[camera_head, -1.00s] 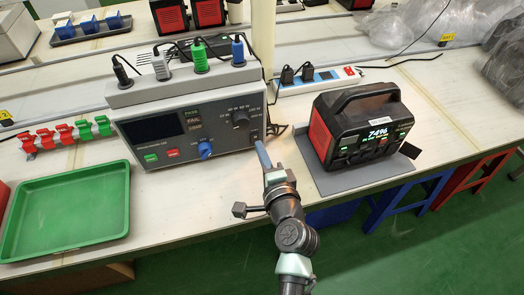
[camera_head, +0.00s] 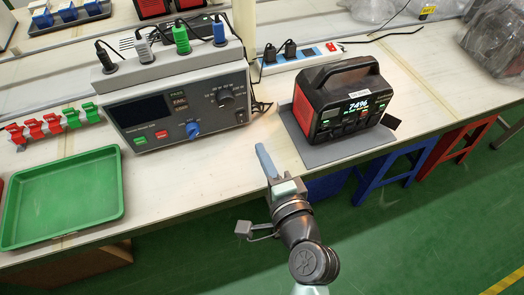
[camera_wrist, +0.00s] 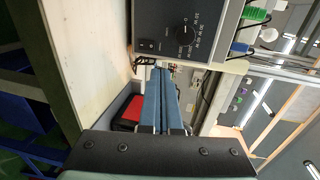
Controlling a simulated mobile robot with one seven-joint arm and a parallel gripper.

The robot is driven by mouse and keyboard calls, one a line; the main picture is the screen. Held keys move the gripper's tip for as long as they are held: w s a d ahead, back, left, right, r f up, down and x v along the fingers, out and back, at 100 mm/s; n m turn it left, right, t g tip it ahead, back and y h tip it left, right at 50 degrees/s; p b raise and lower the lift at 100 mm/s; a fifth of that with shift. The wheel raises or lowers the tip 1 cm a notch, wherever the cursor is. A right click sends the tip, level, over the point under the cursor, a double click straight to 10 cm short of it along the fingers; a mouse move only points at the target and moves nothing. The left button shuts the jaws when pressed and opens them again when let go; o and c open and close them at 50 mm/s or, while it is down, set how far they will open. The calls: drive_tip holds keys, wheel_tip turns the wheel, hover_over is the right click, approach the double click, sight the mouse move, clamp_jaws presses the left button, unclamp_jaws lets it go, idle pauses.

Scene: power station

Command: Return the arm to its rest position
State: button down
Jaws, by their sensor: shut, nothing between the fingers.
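My gripper (camera_head: 263,160) has blue-grey fingers and hangs at the front edge of the workbench, at the centre of the head view. The fingers point toward the bench, in the space between the grey test unit and the power station. In the wrist view my gripper's fingers (camera_wrist: 160,75) lie close together, shut, with nothing held. The arm comes up from the bottom of the head view, in front of the bench. The fingers look apart from the objects around them.
A grey test unit (camera_head: 160,134) with a knob and colored plugs stands left of my gripper. A black-and-red power station (camera_head: 350,105) sits on a grey mat (camera_head: 352,149) to the right. A green tray (camera_head: 118,205) lies at left. Blue and red stools (camera_head: 398,160) stand under the bench.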

drive_tip(key=w+a+r+n+t, duration=0.1)
drive_tip(key=w+r+n+t, duration=0.2)
drive_tip(key=r, duration=0.9)
drive_tip(key=w+a+r+n+t, duration=0.15)
drive_tip(key=r+n, duration=0.35)
drive_tip(key=r, duration=0.7)
drive_tip(key=s+r+n+t+h+p, duration=0.1)
drive_tip(key=s+r+n+t+p, duration=0.1)
drive_tip(key=r, duration=1.1)
drive_tip(key=s+r+n+t+h+p, duration=0.1)
drive_tip(key=s+r+p, duration=0.4)
drive_tip(key=r, duration=0.9)
drive_tip(key=s+r+n+t+h+p, duration=0.2)
drive_tip(key=s+r+n+t+p, duration=0.2)
drive_tip(key=r, duration=1)
drive_tip(key=p, duration=0.2)
drive_tip(key=shift+s+a+r+t+p, duration=0.15)
drive_tip(key=shift+a+r+t+p, duration=0.1)
drive_tip(key=shift+t+p, duration=0.1)
